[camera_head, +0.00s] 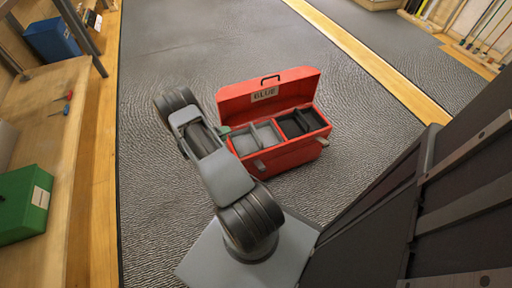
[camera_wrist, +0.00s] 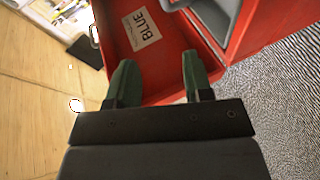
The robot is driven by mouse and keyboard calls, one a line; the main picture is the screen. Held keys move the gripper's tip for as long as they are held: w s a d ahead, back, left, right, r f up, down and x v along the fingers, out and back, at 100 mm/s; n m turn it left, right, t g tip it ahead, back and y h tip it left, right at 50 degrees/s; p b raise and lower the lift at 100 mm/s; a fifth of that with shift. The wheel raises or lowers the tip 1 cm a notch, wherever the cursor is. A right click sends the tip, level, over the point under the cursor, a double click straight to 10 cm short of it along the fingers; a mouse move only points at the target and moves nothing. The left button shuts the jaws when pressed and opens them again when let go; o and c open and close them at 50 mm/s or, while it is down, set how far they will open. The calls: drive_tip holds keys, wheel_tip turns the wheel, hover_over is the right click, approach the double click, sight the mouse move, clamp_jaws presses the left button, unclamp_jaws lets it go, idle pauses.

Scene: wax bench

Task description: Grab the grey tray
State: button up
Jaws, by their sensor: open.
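The grey tray (camera_head: 243,145) sits in the left part of the open red toolbox (camera_head: 295,150), with a divider across it. In the wrist view a grey piece, likely part of the tray (camera_wrist: 216,14), shows at the top edge, mostly cut off. My gripper (camera_wrist: 157,72) is open and empty, its two green fingers apart over the red toolbox lid with the label BLUE. In the head view a green fingertip shows at the toolbox's left edge, near the tray; my arm hides the rest. Whether a finger touches the toolbox, I cannot tell.
A black tray (camera_head: 302,122) fills the toolbox's right part. The raised lid (camera_head: 262,92) stands behind both trays. A wooden bench at left holds a green box (camera_head: 24,204) and a blue bin (camera_head: 52,39). Grey floor around the toolbox is clear.

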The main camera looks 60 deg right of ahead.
sight(256, 132)
drive_tip(key=s+d+f+b, duration=0.1)
drive_tip(key=s+d, duration=0.1)
drive_tip(key=s+d+f+g+b, duration=0.1)
drive_tip(key=s+d+f, duration=0.1)
drive_tip(key=s+d+f+g+b, duration=0.1)
drive_tip(key=s+d+f, duration=0.1)
drive_tip(key=s, duration=0.1)
drive_tip(key=shift+s+d, duration=0.1)
drive_tip(key=shift+d, duration=0.3)
drive_tip(key=shift+r+b+x, duration=0.2)
drive_tip(key=shift+b+x, duration=0.95)
drive_tip(key=shift+x, duration=1.85)
drive_tip(key=shift+d, duration=0.1)
clamp_jaws()
